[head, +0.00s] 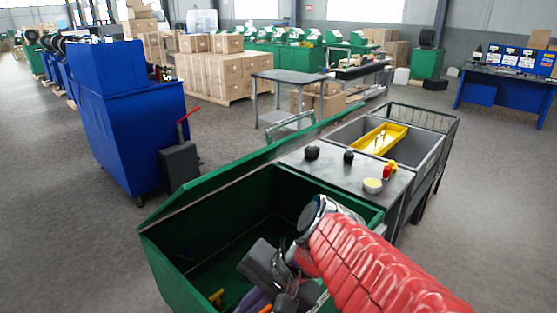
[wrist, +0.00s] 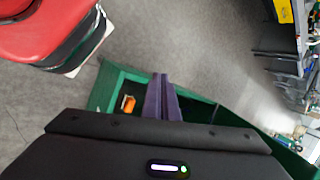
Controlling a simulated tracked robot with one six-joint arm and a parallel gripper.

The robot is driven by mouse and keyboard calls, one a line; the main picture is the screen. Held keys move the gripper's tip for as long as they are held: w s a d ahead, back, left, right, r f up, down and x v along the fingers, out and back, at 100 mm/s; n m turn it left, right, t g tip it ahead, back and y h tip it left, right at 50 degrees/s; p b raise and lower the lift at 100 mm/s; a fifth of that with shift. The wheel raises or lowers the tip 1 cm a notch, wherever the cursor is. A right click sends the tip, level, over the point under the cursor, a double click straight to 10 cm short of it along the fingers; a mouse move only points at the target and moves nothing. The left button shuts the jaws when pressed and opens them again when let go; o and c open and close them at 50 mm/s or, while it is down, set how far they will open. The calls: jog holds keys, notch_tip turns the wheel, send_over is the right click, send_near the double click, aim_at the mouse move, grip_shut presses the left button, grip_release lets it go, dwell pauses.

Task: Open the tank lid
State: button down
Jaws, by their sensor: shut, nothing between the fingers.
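The green tank (head: 232,208) stands in front of me with its top open and its dark inside in view. A long green panel (head: 255,155), which looks like its lid, runs along the far side, raised and seen nearly edge-on. My gripper (head: 256,300), with purple fingers, is low in the head view, over or inside the open tank; its depth is hard to tell. In the wrist view my gripper (wrist: 160,84) is shut and empty, with the tank rim (wrist: 100,90) beyond it. My arm hides the tank's near right part.
A grey worktop (head: 330,172) with small knobs and a cup adjoins the tank's right, then a sink with a yellow tray (head: 379,139). A blue bin (head: 135,115) and a dark box (head: 180,166) stand left. Floor is clear at far left and right.

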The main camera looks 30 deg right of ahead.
jog(key=w+d+r+m+t+y, duration=0.4)
jog(key=w+d+r+m+t, duration=0.3)
jog(key=m, duration=0.4)
jog(key=w+d+r+m+t+h, duration=0.1)
jog(key=d+r+m+t, duration=0.1)
jog(key=d+m, duration=0.3)
jog(key=w+d+r+m+t+h, duration=0.2)
jog(key=d+m+t, duration=0.3)
jog(key=d, duration=0.7)
jog(key=shift+w+r+m, duration=0.15)
jog(key=shift+r+m, duration=0.25)
jog(key=shift+r, duration=0.1)
jog(key=shift+w, duration=0.1)
